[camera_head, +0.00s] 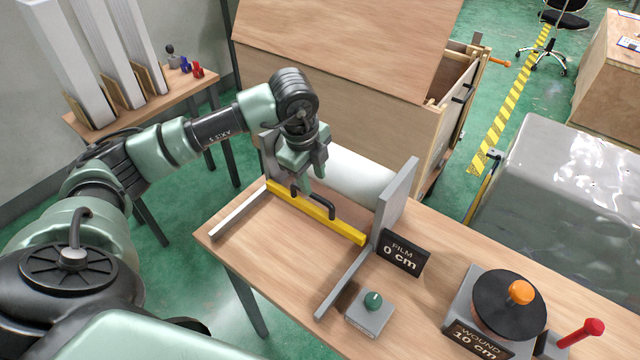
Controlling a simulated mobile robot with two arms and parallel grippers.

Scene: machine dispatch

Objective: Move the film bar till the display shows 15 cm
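The yellow film bar (345,232) lies across two grey side rails on the wooden table, close to the white film roll (352,172). A black handle stands on the bar. The black film display (402,252) reads 0 cm. My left gripper (309,172) points down over the bar beside its handle. The gripper partly hides the handle's left part. Whether its fingers touch the handle, and how far apart they are, I cannot tell. My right gripper is out of view.
A small box with a green knob (373,299) stands in front of the display. To its right is a turntable with an orange knob (521,292), its sign reading 10 cm, and a red-handled lever (581,332). The table between the rails is clear in front of the bar.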

